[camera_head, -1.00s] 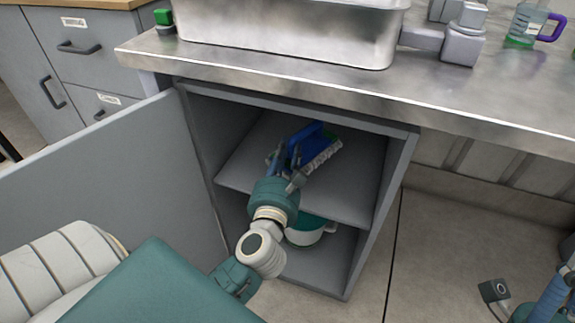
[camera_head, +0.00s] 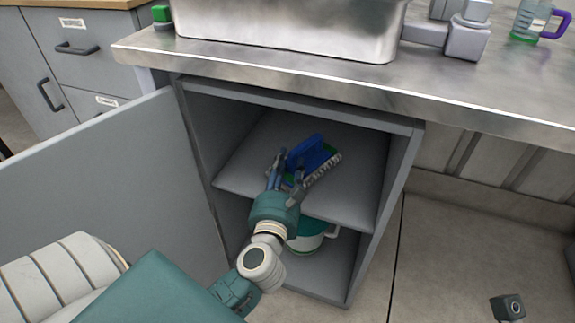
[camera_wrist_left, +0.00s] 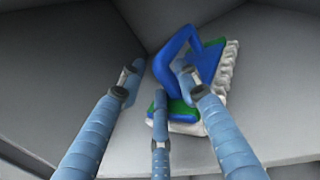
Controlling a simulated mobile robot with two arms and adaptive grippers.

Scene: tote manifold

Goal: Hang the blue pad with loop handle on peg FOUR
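The blue pad (camera_head: 312,157) with its loop handle, green layer and ragged whitish edge rests on the upper shelf of the open cabinet. It also shows in the left wrist view (camera_wrist_left: 222,80), near the shelf's back corner. My left gripper (camera_head: 287,168) reaches into the cabinet at the pad's near left side. In the left wrist view, its fingers (camera_wrist_left: 158,82) are spread apart. The right-hand finger overlaps the handle and the middle finger is at the pad's near edge; contact is unclear. My right gripper is not in view. No peg is visible.
The grey cabinet door (camera_head: 110,180) stands open at left. The shelf (camera_head: 345,190) is otherwise clear, with a green and white container (camera_head: 308,240) below. The steel counter (camera_head: 300,85) overhangs the cabinet and holds a metal basin (camera_head: 290,35) and a purple-handled jug (camera_head: 535,22).

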